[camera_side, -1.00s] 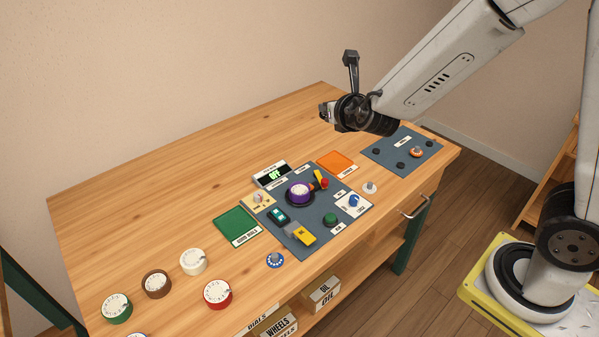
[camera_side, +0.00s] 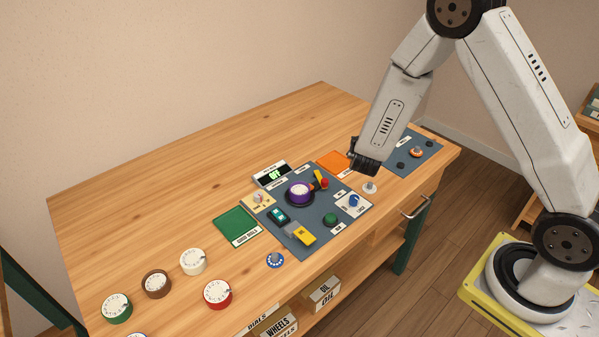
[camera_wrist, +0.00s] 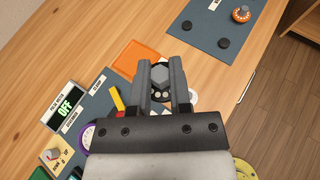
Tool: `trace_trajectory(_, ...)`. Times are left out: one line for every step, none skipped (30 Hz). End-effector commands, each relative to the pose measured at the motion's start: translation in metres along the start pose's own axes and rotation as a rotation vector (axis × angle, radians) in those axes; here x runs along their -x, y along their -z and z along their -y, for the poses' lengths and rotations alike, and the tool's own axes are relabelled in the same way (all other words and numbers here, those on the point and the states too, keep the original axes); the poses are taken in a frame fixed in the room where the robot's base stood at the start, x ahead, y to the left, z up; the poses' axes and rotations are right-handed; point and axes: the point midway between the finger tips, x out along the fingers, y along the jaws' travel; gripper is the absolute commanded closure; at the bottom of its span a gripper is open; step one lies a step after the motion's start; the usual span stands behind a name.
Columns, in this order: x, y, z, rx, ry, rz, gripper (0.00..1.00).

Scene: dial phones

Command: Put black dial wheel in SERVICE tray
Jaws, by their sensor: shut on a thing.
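My gripper (camera_wrist: 162,85) is shut on the black dial wheel (camera_wrist: 156,92), which shows a grey hub between the two fingers in the wrist view. In the side view, my gripper (camera_side: 364,160) is low over the right part of the bench, just right of the orange tray. The wheel cannot be made out there. The orange tray (camera_side: 331,160) lies flat behind the grey panel; its small label is too small to read. It also shows in the wrist view (camera_wrist: 132,58), to the left of the fingers.
A grey mat (camera_side: 424,160) with dark wheels (camera_side: 401,166) and an orange dial (camera_side: 417,152) lies right. A white part (camera_side: 370,187) stands near my gripper. The control panel (camera_side: 318,215) has a purple dial (camera_side: 299,192). A green tray (camera_side: 235,224) is left; loose dials are front left.

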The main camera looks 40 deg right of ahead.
Motion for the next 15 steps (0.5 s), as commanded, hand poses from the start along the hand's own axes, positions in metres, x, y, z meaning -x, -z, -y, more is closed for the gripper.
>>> trace_trajectory(-0.0032, 0.0036, 0.0038, -0.003, 0.015, 0.001, 1.00)
trace_trajectory(-0.0043, 0.0048, 0.0052, -0.005, 0.021, 0.003, 1.00)
trace_trajectory(-0.0055, 0.0059, 0.0067, -0.007, 0.027, 0.005, 1.00)
trace_trajectory(-0.0061, 0.0067, 0.0076, -0.008, 0.030, 0.006, 1.00)
trace_trajectory(-0.0066, 0.0073, 0.0082, -0.009, 0.032, 0.006, 1.00)
trace_trajectory(-0.0071, 0.0080, 0.0088, -0.009, 0.035, 0.006, 1.00)
trace_trajectory(-0.0073, 0.0082, 0.0091, -0.009, 0.036, 0.006, 1.00)
trace_trajectory(-0.0074, 0.0084, 0.0092, -0.010, 0.036, 0.007, 1.00)
trace_trajectory(-0.0074, 0.0084, 0.0092, -0.010, 0.037, 0.007, 1.00)
trace_trajectory(-0.0076, 0.0083, 0.0091, -0.010, 0.037, 0.007, 1.00)
trace_trajectory(-0.0078, 0.0083, 0.0088, -0.010, 0.036, 0.007, 1.00)
trace_trajectory(-0.0084, 0.0084, 0.0084, -0.010, 0.036, 0.007, 1.00)
trace_trajectory(-0.0092, 0.0085, 0.0078, -0.010, 0.036, 0.007, 1.00)
trace_trajectory(-0.0103, 0.0086, 0.0070, -0.010, 0.036, 0.007, 1.00)
trace_trajectory(-0.0122, 0.0087, 0.0056, -0.010, 0.036, 0.007, 1.00)
